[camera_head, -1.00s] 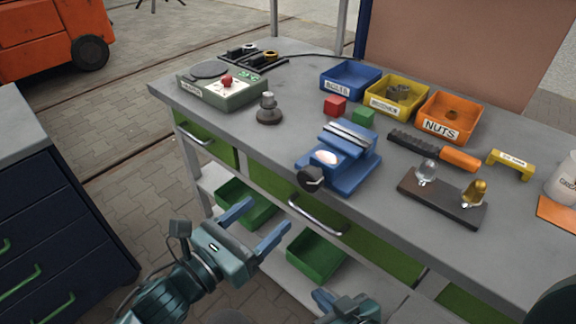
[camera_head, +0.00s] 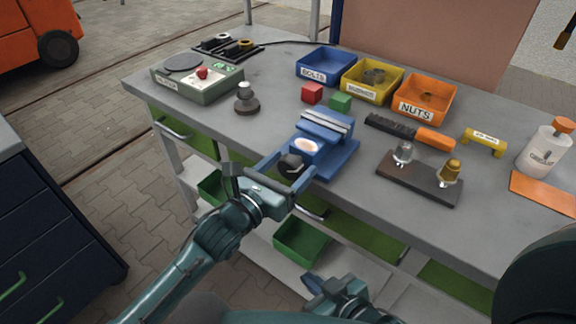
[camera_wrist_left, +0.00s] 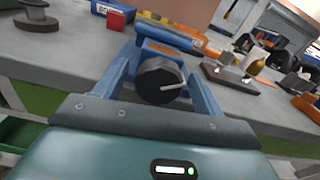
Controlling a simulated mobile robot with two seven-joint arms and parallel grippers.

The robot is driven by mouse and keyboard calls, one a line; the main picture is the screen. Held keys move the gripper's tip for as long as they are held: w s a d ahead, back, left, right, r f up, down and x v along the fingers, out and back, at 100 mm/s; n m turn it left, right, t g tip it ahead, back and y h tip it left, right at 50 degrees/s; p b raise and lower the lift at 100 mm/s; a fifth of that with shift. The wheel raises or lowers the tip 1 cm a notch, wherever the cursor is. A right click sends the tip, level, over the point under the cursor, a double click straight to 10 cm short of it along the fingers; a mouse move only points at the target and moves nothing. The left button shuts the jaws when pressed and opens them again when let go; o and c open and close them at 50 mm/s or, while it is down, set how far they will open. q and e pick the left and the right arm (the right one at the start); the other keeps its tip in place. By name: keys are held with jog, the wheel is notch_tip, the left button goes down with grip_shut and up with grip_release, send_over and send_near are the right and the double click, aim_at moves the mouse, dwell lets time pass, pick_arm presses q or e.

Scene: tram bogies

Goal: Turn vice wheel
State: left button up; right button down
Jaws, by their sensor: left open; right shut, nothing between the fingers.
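The blue vice (camera_head: 325,146) sits at the front edge of the grey workbench. Its black round wheel (camera_head: 291,164) faces outward over the edge. In the left wrist view the wheel (camera_wrist_left: 160,80) has a pale line across its face. My left gripper (camera_head: 286,170) is open, with its blue fingers on either side of the wheel. In the left wrist view the fingers (camera_wrist_left: 160,82) flank the wheel with visible gaps; I cannot tell any contact. My right gripper (camera_head: 312,285) is shut and empty, low in front of the bench near the lower shelf.
A green drawer with a handle lies below the vice.

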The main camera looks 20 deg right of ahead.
pick_arm(q)
jog(key=c, duration=1)
jog(key=shift+n, duration=0.4)
